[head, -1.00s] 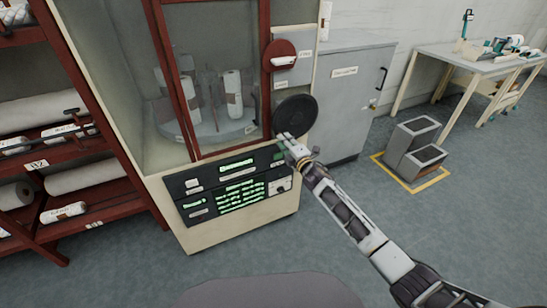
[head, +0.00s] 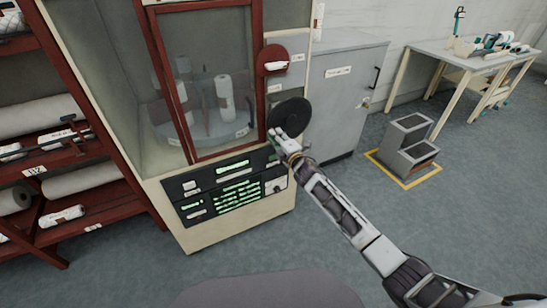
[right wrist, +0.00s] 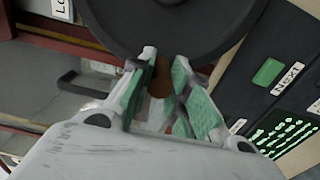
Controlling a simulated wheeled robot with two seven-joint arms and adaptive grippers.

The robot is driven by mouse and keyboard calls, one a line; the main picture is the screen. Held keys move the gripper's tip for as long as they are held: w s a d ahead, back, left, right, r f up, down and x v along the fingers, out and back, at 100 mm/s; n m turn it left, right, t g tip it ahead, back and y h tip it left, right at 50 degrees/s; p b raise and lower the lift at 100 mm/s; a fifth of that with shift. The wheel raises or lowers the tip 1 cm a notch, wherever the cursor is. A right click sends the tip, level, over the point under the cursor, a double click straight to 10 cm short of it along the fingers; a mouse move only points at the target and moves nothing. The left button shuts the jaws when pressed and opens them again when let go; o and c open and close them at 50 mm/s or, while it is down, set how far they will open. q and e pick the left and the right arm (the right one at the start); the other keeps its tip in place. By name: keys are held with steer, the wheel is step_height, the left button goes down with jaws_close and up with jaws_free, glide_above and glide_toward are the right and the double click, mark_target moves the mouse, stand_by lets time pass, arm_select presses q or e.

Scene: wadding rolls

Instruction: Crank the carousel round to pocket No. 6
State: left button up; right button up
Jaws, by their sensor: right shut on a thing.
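The carousel (head: 203,136) stands behind the glass of a cream cabinet, with a few white rolls (head: 224,98) upright on it. Small labels on its rim are too small to read. The crank is a black disc (head: 290,112) on the cabinet's right front, also large in the right wrist view (right wrist: 190,25). My right gripper (head: 278,136) is at the disc's lower left edge. In the right wrist view its green-padded fingers (right wrist: 164,88) are shut on the brown crank knob (right wrist: 160,77), partly hidden between them. My left gripper is out of view.
A dark panel with green displays (head: 238,193) sits below the glass, close under my right gripper. A red-framed roll rack (head: 100,206) is at left. A grey cupboard (head: 338,105), grey steps (head: 408,145) and a worktable (head: 465,62) are at right. Floor in front is clear.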

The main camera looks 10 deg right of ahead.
steer(key=shift+w+d+r+p, duration=0.1)
steer(key=shift+d+r+p, duration=0.05)
steer(key=shift+r+p, duration=0.9)
steer(key=shift+w+d+r+p, duration=0.1)
steer(key=shift+r+p, duration=0.7)
steer(key=shift+r, duration=0.3)
steer(key=shift+r+p, duration=0.25)
steer(key=shift+p, duration=0.05)
steer(key=shift+s, duration=0.1)
steer(key=shift+w+d+r+p, duration=0.15)
steer(key=shift+d+r+p, duration=0.2)
steer(key=shift+r+p, duration=0.3)
steer(key=shift+w+d+r+p, duration=0.1)
steer(key=shift+d+r+p, duration=0.3)
steer(key=shift+r+p, duration=0.25)
steer(key=shift+w+d+r+p, duration=0.15)
steer(key=shift+d+r+p, duration=0.2)
steer(key=shift+r+p, duration=0.3)
